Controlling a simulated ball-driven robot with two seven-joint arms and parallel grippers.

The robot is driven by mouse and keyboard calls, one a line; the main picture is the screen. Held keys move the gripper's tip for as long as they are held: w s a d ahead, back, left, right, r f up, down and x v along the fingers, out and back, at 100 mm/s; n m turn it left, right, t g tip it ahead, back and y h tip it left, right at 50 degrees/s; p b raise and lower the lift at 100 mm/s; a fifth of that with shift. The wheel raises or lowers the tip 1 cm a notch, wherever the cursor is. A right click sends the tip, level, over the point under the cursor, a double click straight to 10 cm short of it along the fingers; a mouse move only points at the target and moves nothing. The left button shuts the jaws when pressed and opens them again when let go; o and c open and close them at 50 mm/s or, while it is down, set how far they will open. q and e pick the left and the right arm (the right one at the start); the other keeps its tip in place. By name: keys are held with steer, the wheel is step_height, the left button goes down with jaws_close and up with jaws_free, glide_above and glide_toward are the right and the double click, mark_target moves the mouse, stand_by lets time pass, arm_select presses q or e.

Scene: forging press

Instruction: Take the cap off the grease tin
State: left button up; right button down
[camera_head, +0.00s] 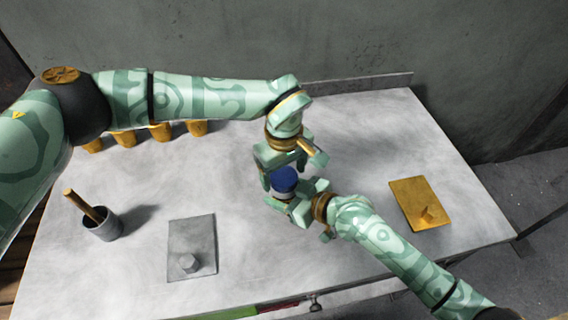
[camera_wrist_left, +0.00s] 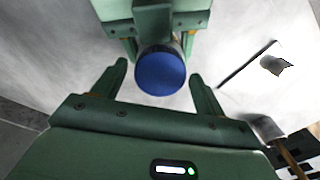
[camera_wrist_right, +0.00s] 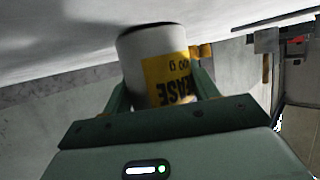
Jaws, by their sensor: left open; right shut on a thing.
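The grease tin (camera_wrist_right: 140,50) is pale with a yellow label whose lettering appears upside down in the right wrist view. My right gripper (camera_wrist_right: 160,85) is shut on the tin's body. The blue cap (camera_head: 284,179) is on the tin, and its round top (camera_wrist_left: 160,74) faces the left wrist camera. My left gripper (camera_head: 282,166) is open, just over the cap. In the left wrist view its two fingers stand on either side of the cap, with gaps between. The cap is hidden in the right wrist view.
A grey plate with a knob (camera_head: 194,235) lies front left, and a grey cup with a wooden handle (camera_head: 103,225) stands left of it. A yellow plate with a knob (camera_head: 410,200) lies right. Several orange cups (camera_head: 196,128) stand at the back left. The table (camera_head: 350,130) is otherwise largely clear.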

arm_select(q)
steer(key=shift+c, duration=0.3)
steer(key=c, duration=0.9)
steer(key=n, duration=1.3)
steer(key=shift+r+n, duration=0.1)
steer(key=shift+n, duration=0.2)
steer(key=o, duration=1.1)
steer(key=shift+c, duration=0.2)
